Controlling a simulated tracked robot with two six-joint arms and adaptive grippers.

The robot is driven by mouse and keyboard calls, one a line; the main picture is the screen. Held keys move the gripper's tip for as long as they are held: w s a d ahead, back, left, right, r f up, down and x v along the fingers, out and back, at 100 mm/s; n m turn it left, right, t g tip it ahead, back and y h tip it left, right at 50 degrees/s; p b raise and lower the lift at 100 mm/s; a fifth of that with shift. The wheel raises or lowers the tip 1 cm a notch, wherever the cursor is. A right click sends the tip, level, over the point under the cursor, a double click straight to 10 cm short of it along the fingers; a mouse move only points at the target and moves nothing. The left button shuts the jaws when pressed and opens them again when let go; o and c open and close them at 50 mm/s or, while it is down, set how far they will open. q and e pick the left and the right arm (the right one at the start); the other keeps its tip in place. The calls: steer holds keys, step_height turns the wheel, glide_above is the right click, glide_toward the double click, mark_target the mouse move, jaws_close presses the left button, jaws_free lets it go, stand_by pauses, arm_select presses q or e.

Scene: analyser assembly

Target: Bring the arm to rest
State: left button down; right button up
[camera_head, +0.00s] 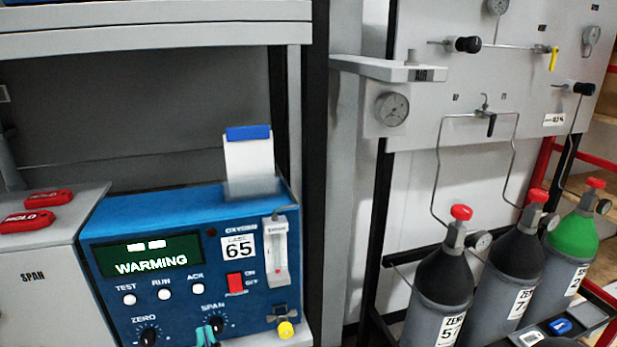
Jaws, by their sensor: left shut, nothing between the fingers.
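Only what look like the teal fingertips of my left gripper (207,335) show, at the bottom edge of the head view. They are close together, shut with nothing between them, in front of the lower panel of the blue analyser (185,205), near its SPAN knob (214,323). I cannot tell whether they touch the panel. The rest of my left arm is out of the frame. My right gripper is not in view.
The analyser's display (150,256) reads WARMING. A grey box (45,245) with red HOLD tags stands on the left. A grey shelf (150,35) overhangs the analyser. Several gas cylinders (445,280) with red tops stand at right below a gauge panel (440,100).

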arm_select(q)
steer(key=w+a+f+m+g+h+p, duration=0.15)
steer(key=a+f+g+p, duration=0.45)
steer(key=f, duration=0.8)
steer(key=s+d+f+g+h+p, duration=0.1)
steer(key=s+f+g+h, duration=0.15)
steer(key=f, duration=0.25)
steer(key=s+d+f+g+h, duration=0.1)
steer(key=s+f+h, duration=0.25)
steer(key=f, duration=0.25)
steer(key=s+d+f+g+h, duration=0.4)
steer(key=s+d+g+h, duration=0.1)
steer(key=s+d, duration=0.4)
steer(key=s+m, duration=0.1)
steer(key=s, duration=0.1)
steer(key=shift+s+f+g, duration=0.15)
steer(key=shift+s+g, duration=0.15)
steer(key=shift+g, duration=0.05)
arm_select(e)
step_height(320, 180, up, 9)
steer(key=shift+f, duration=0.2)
arm_select(q)
steer(key=shift+d, duration=0.1)
